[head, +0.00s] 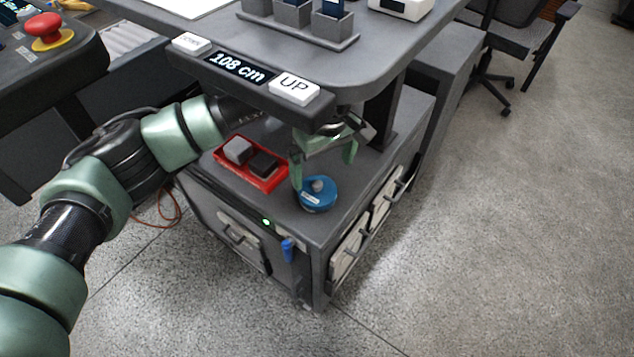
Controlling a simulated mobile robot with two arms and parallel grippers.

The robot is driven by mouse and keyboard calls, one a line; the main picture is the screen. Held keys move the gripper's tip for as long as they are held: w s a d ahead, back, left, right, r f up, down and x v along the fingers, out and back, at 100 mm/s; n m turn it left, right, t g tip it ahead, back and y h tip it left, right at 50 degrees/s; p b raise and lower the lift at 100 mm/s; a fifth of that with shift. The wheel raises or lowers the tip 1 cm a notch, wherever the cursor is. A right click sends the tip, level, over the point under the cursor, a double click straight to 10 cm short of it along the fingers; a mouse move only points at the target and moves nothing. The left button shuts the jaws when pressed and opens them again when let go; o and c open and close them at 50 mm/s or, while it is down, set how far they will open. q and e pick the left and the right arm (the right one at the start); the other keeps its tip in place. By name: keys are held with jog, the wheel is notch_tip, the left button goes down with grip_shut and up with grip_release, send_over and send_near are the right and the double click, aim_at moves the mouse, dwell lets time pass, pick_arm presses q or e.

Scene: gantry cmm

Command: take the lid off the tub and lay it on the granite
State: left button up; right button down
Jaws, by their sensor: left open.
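A round blue tub (318,205) with a pale label stands on the grey top of the low cabinet (290,217), near its front corner. Its lid (328,187), with a small grey knob, appears to sit on it; the seam between them is too small to make out. My left gripper (323,172) reaches in under the raised desk, with its green fingers spread above and around the back of the lid. It is open and holds nothing. The desk edge hides part of the wrist. I cannot tell which surface is the granite. My right gripper is out of view.
A red tray (273,184) with grey and dark blocks lies left of the tub. The height-adjustable desk (240,45), with its display and UP button (294,88), overhangs the cabinet. A blue tag (287,250) hangs at the cabinet front.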

aim_at(317, 183)
pick_arm(q)
jog(key=shift+w+a+f, duration=0.25)
jog(key=f, duration=0.6)
jog(key=shift+w+a+f, duration=0.2)
jog(key=shift+a+f, duration=0.1)
jog(key=shift+f, duration=0.05)
jog(key=c, duration=1.3)
jog(key=shift+r, duration=0.15)
